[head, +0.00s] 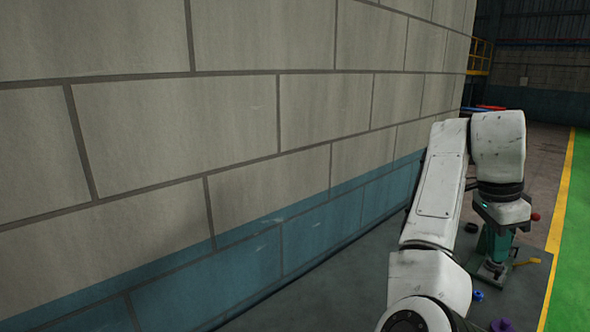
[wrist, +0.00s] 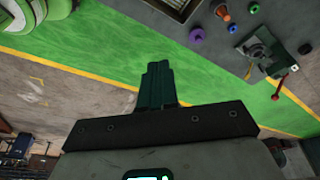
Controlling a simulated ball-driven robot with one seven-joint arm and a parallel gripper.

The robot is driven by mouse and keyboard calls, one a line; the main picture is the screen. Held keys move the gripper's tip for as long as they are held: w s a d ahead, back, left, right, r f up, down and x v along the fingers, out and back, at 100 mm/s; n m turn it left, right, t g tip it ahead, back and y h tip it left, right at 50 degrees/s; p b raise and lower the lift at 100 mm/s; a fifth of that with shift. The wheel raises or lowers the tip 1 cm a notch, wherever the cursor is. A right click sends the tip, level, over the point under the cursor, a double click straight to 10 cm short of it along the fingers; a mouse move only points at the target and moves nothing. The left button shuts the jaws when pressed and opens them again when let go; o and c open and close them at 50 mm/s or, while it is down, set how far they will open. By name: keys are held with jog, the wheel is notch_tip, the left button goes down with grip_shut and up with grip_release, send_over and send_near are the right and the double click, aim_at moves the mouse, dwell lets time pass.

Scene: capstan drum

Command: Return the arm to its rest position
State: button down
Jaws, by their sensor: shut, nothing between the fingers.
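My gripper (wrist: 158,72) shows in the wrist view with its dark green fingers together and nothing between them. The fingers point over the green floor, apart from the small objects at upper right. In the head view my white arm rises at the right and bends down at its far end. My gripper's body with a green light (head: 484,204) hangs below that bend. The fingertips there are hard to tell from the green device behind or below them.
A long block wall (head: 240,120) fills the left, close beside my arm. A yellow line (head: 562,200) borders the open green floor (head: 575,250) at right.

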jog(key=s+d+f+n+h, duration=0.1)
jog(key=s+f+n, duration=0.25)
jog(key=f, duration=0.45)
jog(key=s+d+f+n+t, duration=0.1)
jog(key=s+d+f+n, duration=0.1)
jog(key=s+f, duration=0.4)
jog(key=s+d+f+n+h, duration=0.15)
jog(key=s+f, duration=0.25)
jog(key=f, duration=0.5)
jog(key=s+a+f+n+y, duration=0.2)
jog(key=s+a+f+n, duration=0.5)
jog(key=s, duration=0.4)
jog(key=s+a+f+n+y, duration=0.3)
jog(key=s+a+f+n, duration=0.25)
jog(key=s+a, duration=0.5)
notch_tip(320, 180, down, 11)
jog(key=s+d+b, duration=0.1)
jog(key=b, duration=0.9)
jog(key=shift+s+d+r+t, duration=0.15)
jog(key=shift+s+r+t, duration=0.05)
jog(key=shift+t, duration=0.1)
